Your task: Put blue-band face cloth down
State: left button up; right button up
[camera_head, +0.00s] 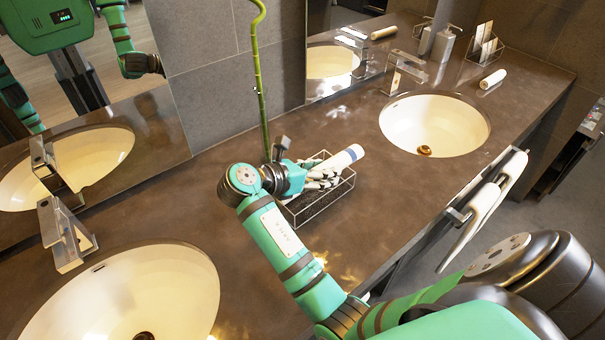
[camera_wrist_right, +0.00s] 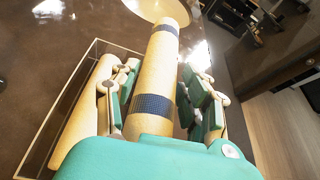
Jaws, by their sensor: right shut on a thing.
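My right gripper (camera_head: 318,172) is shut on a rolled, pale face cloth with a blue band (camera_head: 345,158) over a clear-walled tray (camera_head: 328,199). In the right wrist view the face cloth (camera_wrist_right: 162,65) lies between the fingers of the gripper (camera_wrist_right: 163,98) and shows two dark blue bands. The cloth's far end reaches past the tray's edge. The tray's rim (camera_wrist_right: 62,103) shows at the left of the wrist view, with another pale roll (camera_wrist_right: 82,120) inside. Whether the held cloth touches the tray or other rolls cannot be told. My left gripper is not directly in view.
Two round basins (camera_head: 434,122) (camera_head: 135,290) with taps flank the tray. A green stalk (camera_head: 258,85) stands behind my right gripper. A white roll (camera_head: 492,79) and soap dispenser (camera_head: 443,44) are at the far end. Towels (camera_head: 480,205) hang at the front edge.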

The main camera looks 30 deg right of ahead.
jog(key=w, duration=0.1)
jog(key=w+a, duration=0.1)
jog(key=w, duration=0.1)
jog(key=w+a, duration=0.1)
jog(key=shift+w+a+f, duration=0.15)
jog(key=shift+w+f, duration=0.1)
jog(key=shift+w, duration=0.05)
notch_tip(320, 180, down, 3)
jog(key=shift+f, duration=0.25)
jog(key=shift+f+p, duration=0.35)
jog(key=shift+p, duration=0.1)
jog(key=shift+f, duration=0.25)
jog(key=o, duration=1)
jog(key=shift+o, duration=0.2)
